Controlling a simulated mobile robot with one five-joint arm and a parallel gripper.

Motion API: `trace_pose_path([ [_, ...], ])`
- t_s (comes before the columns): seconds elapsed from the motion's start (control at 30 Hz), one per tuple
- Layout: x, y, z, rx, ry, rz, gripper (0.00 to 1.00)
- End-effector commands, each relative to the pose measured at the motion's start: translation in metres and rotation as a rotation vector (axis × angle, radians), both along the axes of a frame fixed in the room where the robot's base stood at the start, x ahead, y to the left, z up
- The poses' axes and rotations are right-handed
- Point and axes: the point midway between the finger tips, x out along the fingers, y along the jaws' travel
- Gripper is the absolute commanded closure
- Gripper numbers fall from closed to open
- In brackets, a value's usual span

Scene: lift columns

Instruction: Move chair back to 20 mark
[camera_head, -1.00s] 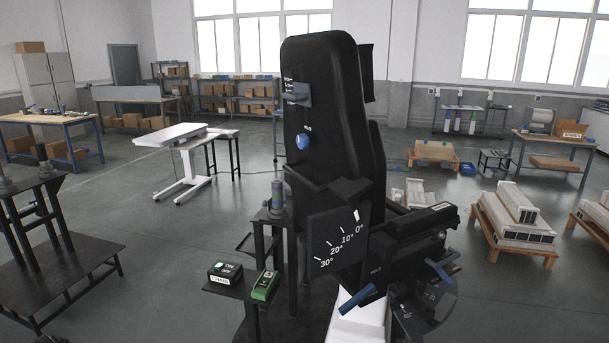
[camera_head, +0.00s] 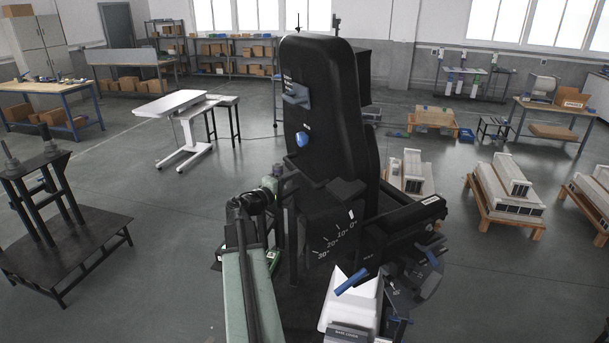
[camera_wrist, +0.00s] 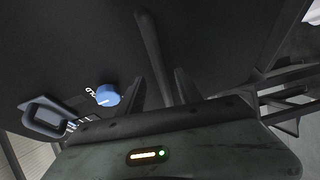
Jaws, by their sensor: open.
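The black chair back (camera_head: 322,100) stands nearly upright at the middle of the head view. Its angle plate (camera_head: 330,235) is marked 0, 10, 20 and 30; a small white pointer (camera_head: 351,214) sits by the 0 end. A blue round knob (camera_head: 302,138) on its side also shows in the wrist view (camera_wrist: 107,95). My gripper (camera_head: 284,178) is at the side of the chair back, low down. In the wrist view my gripper (camera_wrist: 166,64) is open, with a dark bar (camera_wrist: 150,40) between its fingers; contact cannot be told.
A black stand (camera_head: 60,240) is at the left. A white table (camera_head: 182,103) stands behind left, pallets (camera_head: 505,195) at the right. Open floor lies between.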

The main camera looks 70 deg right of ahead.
Motion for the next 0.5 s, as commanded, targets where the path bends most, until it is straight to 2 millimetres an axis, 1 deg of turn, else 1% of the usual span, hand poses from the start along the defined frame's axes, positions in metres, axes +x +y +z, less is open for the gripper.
trace_pose_path([
  [0.03,-0.003,-0.012,-0.002,0.0,0.0,-0.003,0.59],
  [0.1,-0.007,-0.025,-0.003,0.001,0.0,-0.003,0.59],
  [0.23,-0.014,-0.044,-0.004,0.001,-0.001,-0.003,0.59],
  [0.33,-0.018,-0.052,-0.005,0.001,-0.001,-0.002,0.59],
  [0.5,-0.019,-0.055,-0.005,0.002,-0.002,-0.001,0.59],
])
